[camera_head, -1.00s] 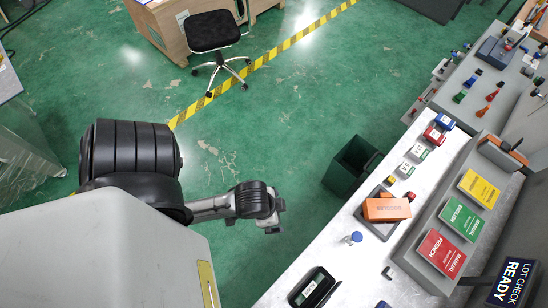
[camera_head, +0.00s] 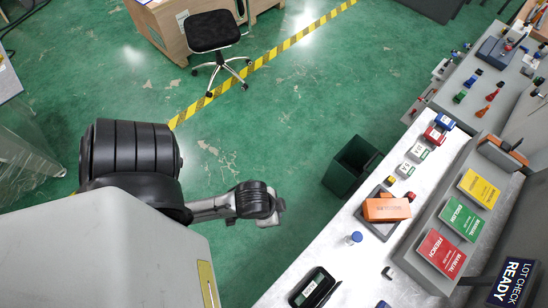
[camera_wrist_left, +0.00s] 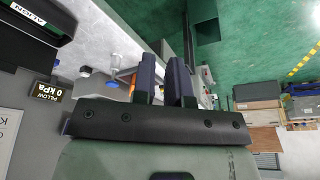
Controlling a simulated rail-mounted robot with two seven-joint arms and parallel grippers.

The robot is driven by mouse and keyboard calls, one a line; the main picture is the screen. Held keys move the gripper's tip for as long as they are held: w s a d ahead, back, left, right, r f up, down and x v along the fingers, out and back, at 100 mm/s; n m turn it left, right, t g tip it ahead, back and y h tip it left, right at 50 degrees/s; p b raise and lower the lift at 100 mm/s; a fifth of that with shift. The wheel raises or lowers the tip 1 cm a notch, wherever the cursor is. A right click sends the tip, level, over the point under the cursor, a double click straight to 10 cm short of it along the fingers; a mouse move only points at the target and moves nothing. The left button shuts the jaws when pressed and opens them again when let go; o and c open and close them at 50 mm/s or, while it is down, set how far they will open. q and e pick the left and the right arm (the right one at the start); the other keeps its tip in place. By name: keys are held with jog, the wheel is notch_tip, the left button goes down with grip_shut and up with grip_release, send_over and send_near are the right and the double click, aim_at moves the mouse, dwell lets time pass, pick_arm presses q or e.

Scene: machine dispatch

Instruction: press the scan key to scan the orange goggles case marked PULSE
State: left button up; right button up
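The orange case (camera_head: 386,209) lies on a dark grey pad (camera_head: 378,229) on the white bench; its mark is too small to read. A small yellow and red piece (camera_head: 389,181) sits by the pad's far corner; I cannot tell whether it is the scan key. The display (camera_head: 513,281) reads "LOT CHECK READY". My left gripper (camera_head: 279,211) is over the green floor, left of the bench and apart from the case. In the left wrist view its two dark fingers (camera_wrist_left: 165,62) stand close together with nothing clearly held. My right gripper is out of view.
Red, green and yellow manuals (camera_head: 442,253) stand on a grey ledge right of the case. A blue-capped item (camera_head: 354,238) and a black tray (camera_head: 312,288) are nearer on the bench. A dark green bin (camera_head: 351,166) stands beside the bench. Open floor surrounds my left gripper.

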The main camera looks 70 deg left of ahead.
pick_arm(q)
grip_shut()
dwell(0.9)
